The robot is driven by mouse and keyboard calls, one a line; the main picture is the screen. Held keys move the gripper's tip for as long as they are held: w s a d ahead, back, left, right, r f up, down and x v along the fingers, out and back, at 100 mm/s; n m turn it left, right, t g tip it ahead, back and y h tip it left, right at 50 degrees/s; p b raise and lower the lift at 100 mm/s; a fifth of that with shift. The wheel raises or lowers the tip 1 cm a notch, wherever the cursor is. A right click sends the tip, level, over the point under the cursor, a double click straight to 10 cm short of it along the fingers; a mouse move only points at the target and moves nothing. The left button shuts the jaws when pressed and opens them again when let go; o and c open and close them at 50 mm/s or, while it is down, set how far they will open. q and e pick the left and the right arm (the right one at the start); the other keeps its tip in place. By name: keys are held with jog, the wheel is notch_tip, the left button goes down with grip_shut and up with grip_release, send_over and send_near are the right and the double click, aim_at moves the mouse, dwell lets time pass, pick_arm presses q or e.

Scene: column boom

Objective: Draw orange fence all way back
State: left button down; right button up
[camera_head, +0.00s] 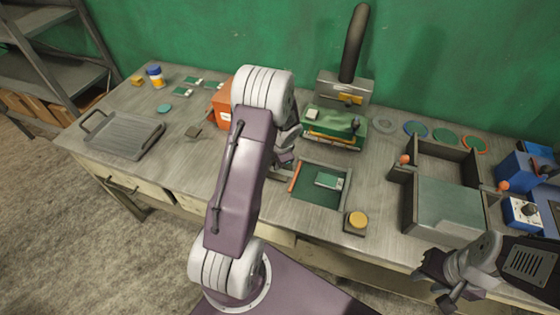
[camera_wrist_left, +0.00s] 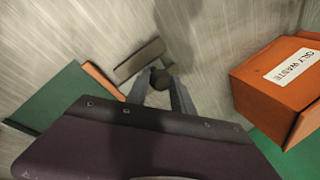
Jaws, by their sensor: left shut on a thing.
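The orange fence (camera_head: 295,177) is a thin strip along the left edge of a green bed (camera_head: 318,198) set in the bench; a small green board lies on the bed. In the left wrist view the fence (camera_wrist_left: 103,82) runs along the green bed's edge. My left gripper (camera_wrist_left: 160,84) is shut on a dark round knob (camera_wrist_left: 161,77) beside the fence, near a short grey bar (camera_wrist_left: 140,59). Whether knob, bar and fence join is hidden. My left arm mostly hides this gripper in the head view. My right gripper (camera_head: 455,294) is low at the right; its opening is unclear.
An orange box marked OILY WASTE (camera_wrist_left: 282,74) stands close to my left gripper. A green machine (camera_head: 335,128) is behind the bed, and a yellow-topped button (camera_head: 357,220) in front. A grey tray (camera_head: 122,134) lies at the left; a dark open-topped fixture (camera_head: 447,205) stands at the right.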

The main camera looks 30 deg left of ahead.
pick_arm(q)
jog(key=c, duration=1.3)
grip_release()
jog(key=shift+a, duration=0.15)
jog(key=shift+o, duration=1)
jog(key=shift+s+a, duration=0.1)
jog(key=shift+a, duration=0.1)
pick_arm(e)
jog(key=shift+a+r, duration=0.1)
jog(key=shift+a, duration=0.2)
pick_arm(q)
jog(key=p+v, duration=0.1)
jog(key=v, duration=0.8)
pick_arm(e)
jog(key=shift+d+r, duration=0.15)
jog(key=shift+r, duration=0.45)
